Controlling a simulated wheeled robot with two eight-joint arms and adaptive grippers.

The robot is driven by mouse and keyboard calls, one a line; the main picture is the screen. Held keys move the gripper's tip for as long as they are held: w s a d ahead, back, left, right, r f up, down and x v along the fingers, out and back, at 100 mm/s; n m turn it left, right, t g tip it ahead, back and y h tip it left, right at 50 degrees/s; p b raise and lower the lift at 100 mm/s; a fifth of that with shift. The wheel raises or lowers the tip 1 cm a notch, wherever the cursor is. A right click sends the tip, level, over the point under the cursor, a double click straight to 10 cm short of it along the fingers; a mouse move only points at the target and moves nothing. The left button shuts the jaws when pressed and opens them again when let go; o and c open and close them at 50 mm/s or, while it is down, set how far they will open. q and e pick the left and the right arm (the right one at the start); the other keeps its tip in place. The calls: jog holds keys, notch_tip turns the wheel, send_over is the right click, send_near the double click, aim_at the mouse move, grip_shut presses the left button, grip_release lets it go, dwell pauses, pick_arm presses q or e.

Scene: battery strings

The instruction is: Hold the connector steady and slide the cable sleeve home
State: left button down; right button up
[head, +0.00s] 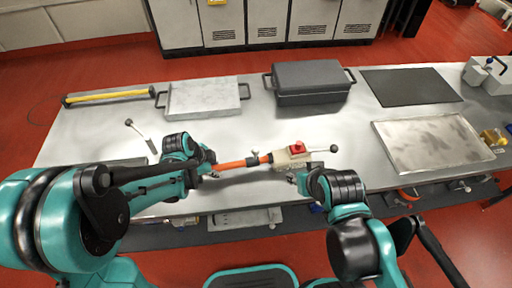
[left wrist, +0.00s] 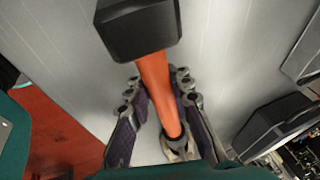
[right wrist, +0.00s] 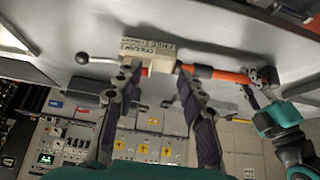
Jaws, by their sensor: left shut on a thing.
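The beige connector block (head: 288,158) with a red top (head: 297,147) is above the near part of the grey table. Its printed label shows upside down in the right wrist view (right wrist: 150,47). An orange cable sleeve (head: 232,165) with dark bands runs left from the connector. My left gripper (head: 208,163) is shut on the orange sleeve, which lies between its fingers in the left wrist view (left wrist: 160,95). My right gripper (right wrist: 158,75) is at the connector's near side, fingers apart, tips around the block's lower edge. I cannot tell whether they touch it.
A marble-like tray (head: 205,97), a dark lidded case (head: 308,82), a black mat (head: 410,86) and a metal plate (head: 432,143) lie on the table (head: 260,120). A yellow bar (head: 110,96) lies at the back left. The table's middle is clear.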

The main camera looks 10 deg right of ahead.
jog(key=shift+o, duration=0.9)
jog(key=m+g+y, duration=0.1)
jog(key=g+y, duration=0.1)
jog(key=g, duration=0.5)
send_near(256, 150)
jog(key=f, duration=0.3)
jog(key=a+f, duration=0.1)
jog(key=f, duration=0.3)
jog(key=w+f, duration=0.1)
jog(key=f, duration=0.3)
jog(key=shift+w+a, duration=0.1)
jog(key=shift+a, duration=0.3)
grip_shut()
jog(key=shift+d, duration=0.1)
